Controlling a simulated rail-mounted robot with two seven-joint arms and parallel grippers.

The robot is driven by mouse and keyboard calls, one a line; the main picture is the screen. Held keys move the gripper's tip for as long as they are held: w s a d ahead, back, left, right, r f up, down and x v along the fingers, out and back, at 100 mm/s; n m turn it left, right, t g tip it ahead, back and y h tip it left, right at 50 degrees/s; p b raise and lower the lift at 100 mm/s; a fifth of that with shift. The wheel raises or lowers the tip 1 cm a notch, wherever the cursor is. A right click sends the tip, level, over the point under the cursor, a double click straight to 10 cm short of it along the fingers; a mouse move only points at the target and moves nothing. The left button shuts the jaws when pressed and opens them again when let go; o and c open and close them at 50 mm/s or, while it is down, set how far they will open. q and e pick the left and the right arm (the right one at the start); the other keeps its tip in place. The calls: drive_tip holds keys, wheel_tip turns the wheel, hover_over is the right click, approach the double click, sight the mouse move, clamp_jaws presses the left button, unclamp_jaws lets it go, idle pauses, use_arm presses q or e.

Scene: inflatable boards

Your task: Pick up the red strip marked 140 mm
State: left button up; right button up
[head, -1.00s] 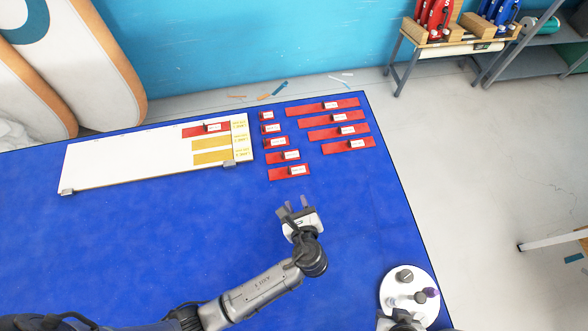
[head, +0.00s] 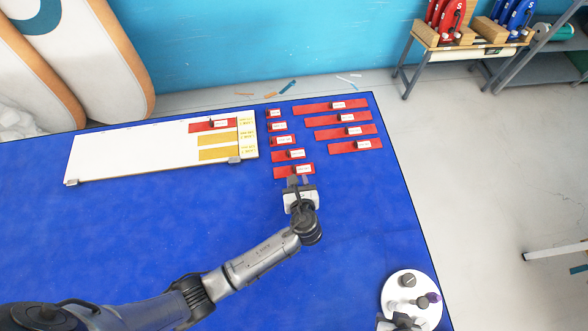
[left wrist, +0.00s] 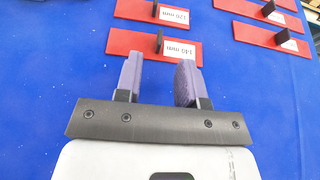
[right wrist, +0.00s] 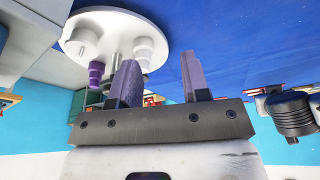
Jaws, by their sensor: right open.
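The red strip marked 140 mm (head: 283,172) is the nearest strip of the left column on the blue mat. In the left wrist view the strip (left wrist: 121,41) lies flat beyond my fingers, with a dark upright tab and a white label. My left gripper (head: 298,181) is at the strip's near edge in the head view. In the left wrist view the left gripper (left wrist: 166,72) is open and empty, its purple fingers pointing at the strip. Contact cannot be told. In the right wrist view my right gripper (right wrist: 158,70) is open and empty, away from the strips.
The red 120 mm strip (left wrist: 138,9) lies just beyond. Several longer red strips (head: 341,147) lie to the right. A white board (head: 130,155) with yellow patches and one red strip lies left. A white disc with knobs (head: 398,294) stands front right. The mat's front middle is clear.

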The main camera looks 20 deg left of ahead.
sight(294, 167)
use_arm(q)
drive_tip(key=shift+x, duration=2.6)
drive_tip(key=shift+r, duration=0.1)
drive_tip(key=shift+c, duration=0.4)
clamp_jaws()
